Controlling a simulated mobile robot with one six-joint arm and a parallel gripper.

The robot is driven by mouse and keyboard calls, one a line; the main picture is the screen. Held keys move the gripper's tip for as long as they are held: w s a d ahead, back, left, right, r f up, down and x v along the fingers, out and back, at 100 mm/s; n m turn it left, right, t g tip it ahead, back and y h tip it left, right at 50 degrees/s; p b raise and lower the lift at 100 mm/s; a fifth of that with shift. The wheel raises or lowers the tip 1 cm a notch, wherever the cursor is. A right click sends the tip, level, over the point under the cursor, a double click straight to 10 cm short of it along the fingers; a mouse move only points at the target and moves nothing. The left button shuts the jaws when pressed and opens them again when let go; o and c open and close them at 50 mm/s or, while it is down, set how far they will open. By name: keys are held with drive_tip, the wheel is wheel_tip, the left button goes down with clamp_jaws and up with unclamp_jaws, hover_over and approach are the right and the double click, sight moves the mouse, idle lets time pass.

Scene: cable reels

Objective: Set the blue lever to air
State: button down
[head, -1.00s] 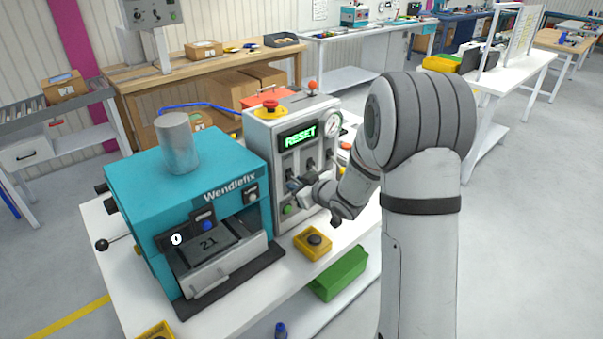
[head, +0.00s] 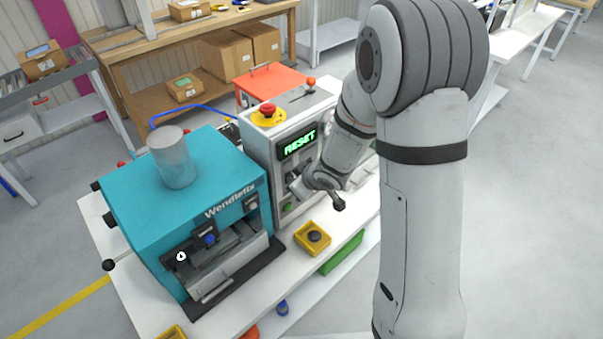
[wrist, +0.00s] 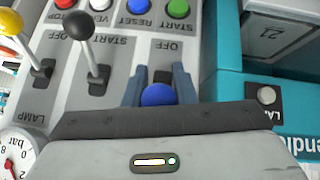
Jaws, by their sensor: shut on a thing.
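The blue lever (wrist: 158,95) shows in the wrist view as a round blue knob between my two jaws. My gripper (wrist: 160,76) is shut on it, with one finger on each side. The label OFF stands just beyond the fingertips; the label at the lever's other end is hidden behind my gripper. In the head view my gripper (head: 297,189) is at the front of the grey control panel (head: 262,165), and the blue lever is hidden there.
A black-knobbed lever (wrist: 83,30) and a yellow-knobbed lever (wrist: 10,22) stand beside it. Several push buttons (wrist: 179,9) line the panel's edge. A teal Wendlefix machine (head: 180,205) stands left of the panel.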

idle(0.3)
drive_tip(key=c, duration=1.4)
unclamp_jaws()
drive_tip(key=shift+a, duration=0.1)
drive_tip(key=shift+o, duration=1)
drive_tip(key=v, duration=0.8)
drive_tip(key=shift+p, duration=0.45)
drive_tip(key=shift+w, duration=0.1)
